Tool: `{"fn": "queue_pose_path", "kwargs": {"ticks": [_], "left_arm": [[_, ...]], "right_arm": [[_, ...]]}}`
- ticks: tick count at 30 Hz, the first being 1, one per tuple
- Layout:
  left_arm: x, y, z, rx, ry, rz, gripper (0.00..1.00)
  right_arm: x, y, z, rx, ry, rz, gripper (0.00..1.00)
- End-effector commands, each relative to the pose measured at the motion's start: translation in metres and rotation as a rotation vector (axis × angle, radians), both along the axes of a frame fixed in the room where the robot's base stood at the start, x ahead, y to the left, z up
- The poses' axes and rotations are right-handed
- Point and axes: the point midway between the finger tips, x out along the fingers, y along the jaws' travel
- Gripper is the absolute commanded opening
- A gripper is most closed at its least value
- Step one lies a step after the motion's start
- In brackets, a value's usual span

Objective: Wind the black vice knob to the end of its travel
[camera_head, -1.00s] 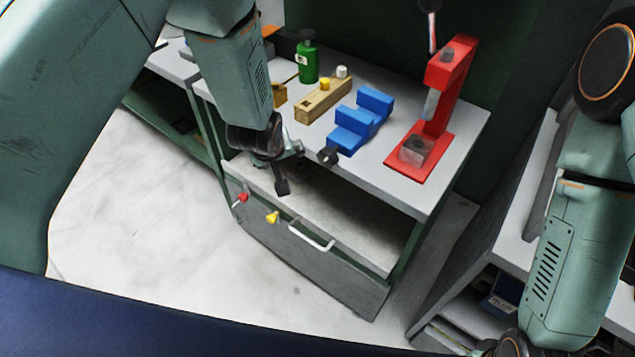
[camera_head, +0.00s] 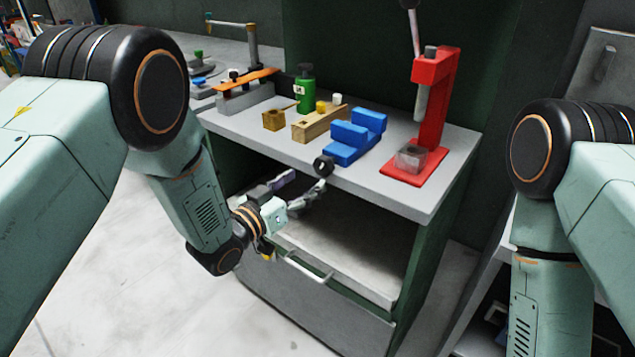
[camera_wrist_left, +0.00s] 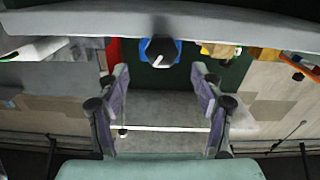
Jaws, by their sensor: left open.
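The blue vice (camera_head: 354,142) stands on the grey bench top. Its black knob (camera_head: 323,165) sticks out at the bench's front edge. In the left wrist view the knob (camera_wrist_left: 160,50) shows in line with the gap between the fingers, beyond their tips. My left gripper (camera_head: 304,183) is open and empty, just in front of and below the knob, apart from it as far as I can tell. Both its fingers also show spread in the left wrist view (camera_wrist_left: 160,73). My right arm is at the right edge, but its gripper is out of frame.
A red press (camera_head: 436,110) stands right of the vice. A wooden block (camera_head: 315,127), a green bottle (camera_head: 304,90) and an orange-topped fixture (camera_head: 246,88) stand to the left. Below the bench top is an open compartment above a drawer with a pale handle (camera_head: 305,266).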

Motion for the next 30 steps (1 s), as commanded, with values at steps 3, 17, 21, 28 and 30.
{"fn": "queue_pose_path", "kwargs": {"ticks": [3, 17, 21, 28, 30], "left_arm": [[0.009, -0.007, 0.002, -0.003, -0.010, -0.009, 0.67], [0.061, -0.045, 0.002, -0.003, -0.007, -0.007, 0.67], [0.065, -0.048, 0.002, -0.003, -0.006, -0.005, 0.67], [0.064, -0.047, 0.002, -0.003, -0.004, -0.004, 0.67], [0.063, -0.047, 0.002, -0.003, -0.004, -0.003, 0.64]], "right_arm": [[0.000, 0.000, -0.001, 0.000, 0.000, 0.000, 0.40], [0.000, 0.000, -0.013, 0.000, -0.001, 0.000, 0.40], [0.000, 0.000, -0.014, 0.000, 0.000, 0.000, 0.40], [0.000, 0.000, -0.014, 0.000, 0.000, 0.001, 0.40], [0.000, 0.000, -0.014, 0.000, 0.000, 0.000, 0.40]]}}
